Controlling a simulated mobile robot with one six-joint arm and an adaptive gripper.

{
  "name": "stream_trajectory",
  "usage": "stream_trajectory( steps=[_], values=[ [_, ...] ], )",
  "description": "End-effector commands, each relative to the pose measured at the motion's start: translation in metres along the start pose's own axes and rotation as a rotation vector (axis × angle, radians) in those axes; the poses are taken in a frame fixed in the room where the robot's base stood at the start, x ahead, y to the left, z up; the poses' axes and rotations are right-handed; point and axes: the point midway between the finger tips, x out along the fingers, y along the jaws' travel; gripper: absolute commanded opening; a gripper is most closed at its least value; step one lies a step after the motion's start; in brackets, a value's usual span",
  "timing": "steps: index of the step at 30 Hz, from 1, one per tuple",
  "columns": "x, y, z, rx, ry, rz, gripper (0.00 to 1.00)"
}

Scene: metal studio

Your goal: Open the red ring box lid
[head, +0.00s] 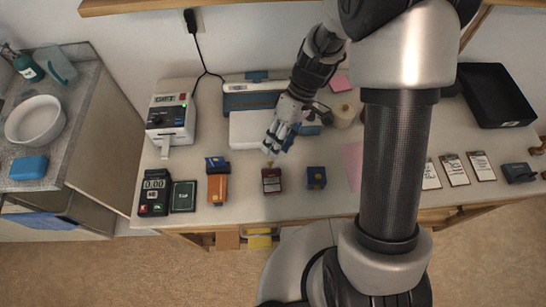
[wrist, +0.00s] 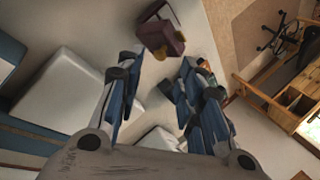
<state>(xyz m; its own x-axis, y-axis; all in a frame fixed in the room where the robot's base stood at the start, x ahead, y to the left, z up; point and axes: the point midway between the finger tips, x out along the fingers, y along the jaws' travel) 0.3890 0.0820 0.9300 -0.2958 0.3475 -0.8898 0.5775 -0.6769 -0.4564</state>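The red ring box (head: 271,182) is a small dark red box near the front edge of the table, left of a blue box. In the wrist view the red ring box (wrist: 163,38) lies just beyond my fingertips, between their lines. I cannot tell clearly how its lid stands. My gripper (head: 272,149) is behind and above the box, pointing down toward it, and apart from it. In the wrist view my gripper (wrist: 162,66) has its fingers spread with nothing between them.
A similar blue box (head: 316,178) stands close on the right, an orange and blue item (head: 217,182) on the left. A printer (head: 254,97) is behind. A card reader (head: 154,192), dark sign (head: 183,196) and clipboards (head: 454,169) line the front. The table edge is close.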

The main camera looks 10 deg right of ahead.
Motion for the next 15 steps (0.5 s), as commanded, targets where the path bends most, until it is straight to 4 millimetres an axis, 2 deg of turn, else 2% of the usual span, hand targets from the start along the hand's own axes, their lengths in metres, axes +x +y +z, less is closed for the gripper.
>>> stream_trajectory(
  steps=[1, 6, 15],
  values=[
    [0.013, 0.001, 0.001, 0.001, -0.003, -0.003, 0.34],
    [0.036, 0.0, 0.0, 0.0, -0.001, -0.002, 0.34],
    [0.047, 0.0, 0.0, 0.0, 0.0, 0.0, 0.34]
  ],
)
